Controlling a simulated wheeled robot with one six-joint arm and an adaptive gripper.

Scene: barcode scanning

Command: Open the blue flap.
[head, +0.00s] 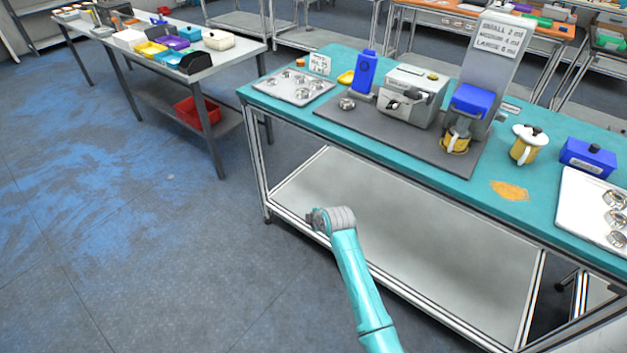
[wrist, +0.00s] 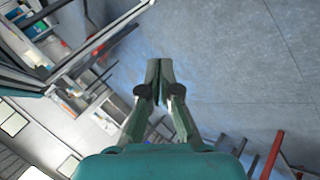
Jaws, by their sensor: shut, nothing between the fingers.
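A blue flap-like part (head: 473,100) sits on the front of a tall grey dispenser (head: 493,60) on the teal table, above a yellow cup; it looks lowered, but I cannot tell its hinge. My gripper (wrist: 160,68) is shut and empty, its two fingers together in the wrist view over grey floor. In the head view my arm's end is low, in front of the table's left part and below its top, well away from the blue part. The fingers are mostly hidden there. The blue part does not clearly show in the wrist view.
The teal table (head: 400,165) also holds a grey machine (head: 412,95), an upright blue device (head: 364,73), a yellow-and-white pot (head: 527,145), a blue box (head: 588,158) and trays of metal cups. Another table (head: 225,57) stands at the left. Floor between them is clear.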

